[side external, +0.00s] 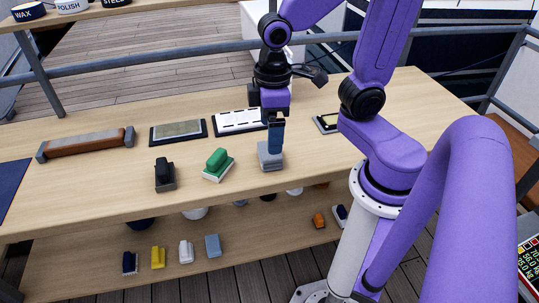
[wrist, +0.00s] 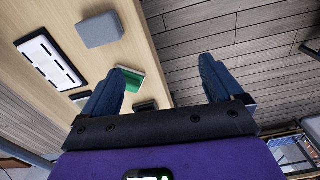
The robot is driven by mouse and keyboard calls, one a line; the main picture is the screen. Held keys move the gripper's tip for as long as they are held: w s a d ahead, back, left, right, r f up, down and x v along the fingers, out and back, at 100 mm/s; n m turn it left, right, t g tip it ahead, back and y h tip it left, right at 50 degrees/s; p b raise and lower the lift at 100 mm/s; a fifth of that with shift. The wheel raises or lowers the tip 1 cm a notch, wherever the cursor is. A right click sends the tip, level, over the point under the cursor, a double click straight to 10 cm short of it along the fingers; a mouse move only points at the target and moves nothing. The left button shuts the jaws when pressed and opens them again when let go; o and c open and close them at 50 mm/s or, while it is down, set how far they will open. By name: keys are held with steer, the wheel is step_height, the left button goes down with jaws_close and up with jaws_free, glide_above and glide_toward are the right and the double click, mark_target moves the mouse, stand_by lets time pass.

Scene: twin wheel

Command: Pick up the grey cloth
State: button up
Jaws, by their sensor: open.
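A grey folded block, which looks like the grey cloth (side external: 270,161), sits on the table near its front edge. In the wrist view it is a plain grey block (wrist: 100,30) at the upper left, outside the gap between my fingers. My gripper (side external: 276,146) points down; in the side view its dark blue fingers overlap the top of the grey block. In the wrist view my gripper (wrist: 160,82) has its two fingers wide apart with nothing held.
A green-handled block (side external: 217,164) and a dark block (side external: 165,175) stand to the left. Behind lie a white slotted plate (side external: 240,120), a framed grey pad (side external: 178,131) and a long brown-and-grey piece (side external: 86,142). A lower shelf (side external: 110,243) holds several small blocks.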

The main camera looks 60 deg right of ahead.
steer(key=w+d+f+m, duration=0.1)
steer(key=w+d+m, duration=0.6)
steer(key=w+m, duration=0.45)
steer(key=shift+s+d+m, duration=2.25)
steer(key=shift+d+m, duration=0.05)
steer(key=shift+m, duration=0.55)
step_height(320, 180, down, 18)
steer(key=shift+f, duration=0.1)
steer(key=c, duration=1)
